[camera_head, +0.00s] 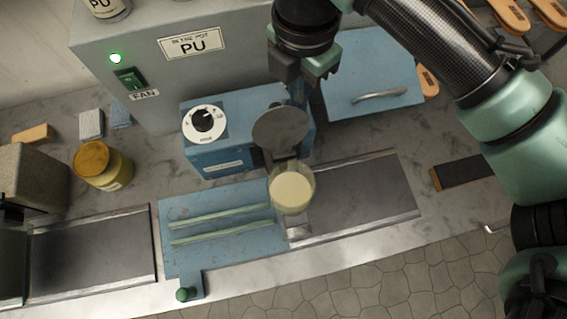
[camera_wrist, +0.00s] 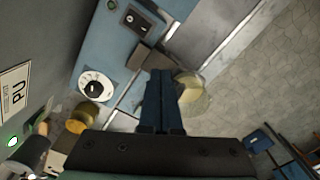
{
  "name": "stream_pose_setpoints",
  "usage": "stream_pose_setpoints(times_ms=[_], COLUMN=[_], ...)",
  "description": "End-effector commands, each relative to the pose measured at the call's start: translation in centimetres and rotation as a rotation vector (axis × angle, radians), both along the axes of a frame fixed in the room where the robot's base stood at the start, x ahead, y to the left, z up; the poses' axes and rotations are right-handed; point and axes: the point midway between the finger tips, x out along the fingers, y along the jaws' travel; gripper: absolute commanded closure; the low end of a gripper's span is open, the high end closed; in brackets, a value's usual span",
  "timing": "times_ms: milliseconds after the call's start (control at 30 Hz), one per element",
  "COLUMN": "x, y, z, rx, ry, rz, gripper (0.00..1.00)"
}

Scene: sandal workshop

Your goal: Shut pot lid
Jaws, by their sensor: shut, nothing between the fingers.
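The pot (camera_head: 292,190) stands at the front of the blue dial unit, with pale cream-coloured contents showing. Its round grey lid (camera_head: 281,126) is open, tilted up and back at the hinge behind the pot. My gripper (camera_head: 298,98) is shut and empty, pointing down just behind and to the right of the lid. I cannot tell whether it touches the lid. In the wrist view my shut fingers (camera_wrist: 162,82) lie side by side, and part of the pot (camera_wrist: 190,88) shows just to their right. The lid is not clearly visible there.
The blue dial unit (camera_head: 207,158) stands behind the pot, with a grey fan box (camera_head: 160,55) behind it. A blue plate with green strips (camera_head: 215,254) lies left of the pot. A blue panel with a handle (camera_head: 372,80) is at right. A yellow jar (camera_head: 103,166) stands far left.

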Motion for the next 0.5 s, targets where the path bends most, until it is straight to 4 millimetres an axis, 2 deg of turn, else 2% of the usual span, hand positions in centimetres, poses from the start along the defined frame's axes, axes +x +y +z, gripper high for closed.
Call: stream_pose_setpoints(times_ms=[367, 500], x=[-0.06, -0.66], y=[-0.04, -0.27], z=[-0.13, -0.14], rx=[0.0, 0.0], ry=[0.0, 0.0], rz=[0.0, -0.001], gripper=[1.0, 1.0])
